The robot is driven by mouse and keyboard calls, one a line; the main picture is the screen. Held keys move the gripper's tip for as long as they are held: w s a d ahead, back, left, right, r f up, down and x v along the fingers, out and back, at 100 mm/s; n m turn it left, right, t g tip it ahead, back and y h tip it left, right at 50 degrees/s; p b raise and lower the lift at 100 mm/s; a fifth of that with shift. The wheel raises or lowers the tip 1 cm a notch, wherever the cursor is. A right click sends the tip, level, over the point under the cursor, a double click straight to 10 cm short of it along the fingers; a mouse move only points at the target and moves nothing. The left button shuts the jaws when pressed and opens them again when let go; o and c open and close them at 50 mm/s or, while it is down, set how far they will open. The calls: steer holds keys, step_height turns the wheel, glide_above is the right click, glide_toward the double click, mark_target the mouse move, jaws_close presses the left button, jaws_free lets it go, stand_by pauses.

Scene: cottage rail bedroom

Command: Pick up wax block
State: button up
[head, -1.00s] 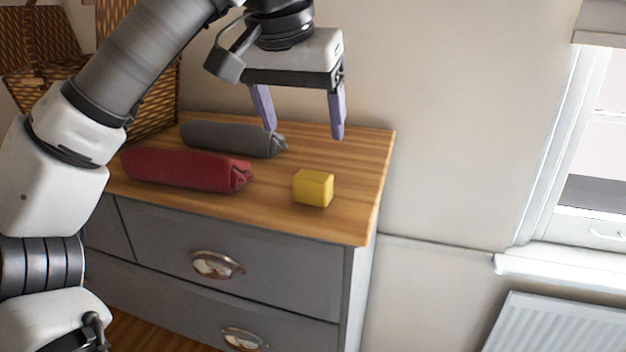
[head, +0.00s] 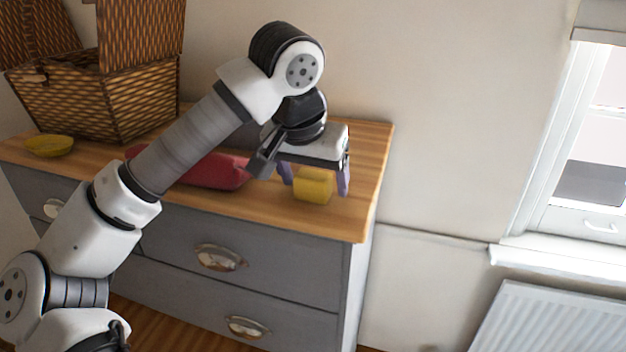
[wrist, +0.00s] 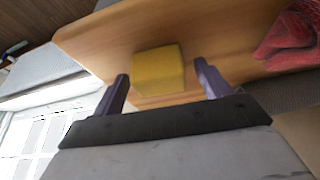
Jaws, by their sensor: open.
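The wax block (head: 313,187) is a small yellow block resting on the wooden top of the grey dresser, near its right end. It also shows in the wrist view (wrist: 158,69), ahead of and between the lines of the two fingers. Whether the fingers straddle the block is not certain.
A red rolled bundle (head: 214,172) lies left of the block, partly behind my arm; it also shows in the wrist view (wrist: 290,38). A wicker basket (head: 125,100) and a yellow bowl (head: 49,146) stand farther left on the dresser top (head: 372,150). The wall is close behind.

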mark_target(313, 174)
steer(key=c, duration=1.1)
steer(key=shift+r, duration=0.1)
step_height(313, 174, up, 20)
steer(key=shift+f+b, duration=0.1)
steer(key=shift+b, duration=0.35)
steer(key=o, duration=0.3)
steer(key=shift+c, duration=0.9)
